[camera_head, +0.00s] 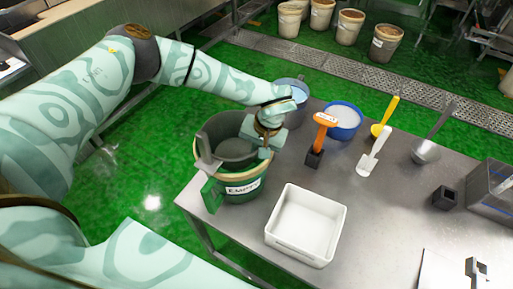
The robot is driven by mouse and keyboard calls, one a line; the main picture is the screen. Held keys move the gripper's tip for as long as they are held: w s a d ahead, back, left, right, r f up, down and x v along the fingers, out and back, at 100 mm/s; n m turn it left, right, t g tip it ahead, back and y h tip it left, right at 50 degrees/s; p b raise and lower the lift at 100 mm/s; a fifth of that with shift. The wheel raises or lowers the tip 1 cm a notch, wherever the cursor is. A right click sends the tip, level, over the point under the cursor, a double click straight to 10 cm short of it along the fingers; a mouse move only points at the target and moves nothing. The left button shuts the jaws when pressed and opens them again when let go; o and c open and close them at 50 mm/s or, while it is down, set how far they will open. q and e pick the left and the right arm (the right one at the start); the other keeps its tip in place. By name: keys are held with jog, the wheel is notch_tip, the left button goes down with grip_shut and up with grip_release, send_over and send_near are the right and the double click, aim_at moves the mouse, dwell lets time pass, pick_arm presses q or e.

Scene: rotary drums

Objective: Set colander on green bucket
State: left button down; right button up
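The green bucket (236,193) stands at the table's left front edge, with a label reading EMPTY on its front. The grey colander (236,150) is at the bucket's mouth, and a tan rim shows below it in front. I cannot tell whether the colander rests fully on the bucket. My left gripper (264,140) comes in from behind and is at the colander's right side. It looks shut on the colander there, and hides part of the rim. My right gripper is not in view.
A white tray (288,246) stands close to the right of the bucket. The middle right of the table (390,205) is clear.

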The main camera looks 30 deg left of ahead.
pick_arm(q)
jog(key=shift+f+b, duration=0.55)
jog(key=shift+f, duration=0.45)
jog(key=c, duration=1.6)
grip_release()
jog(key=v, duration=1.6)
jog(key=shift+r+p, duration=0.2)
jog(key=shift+p, duration=0.15)
jog(key=shift+s, duration=0.1)
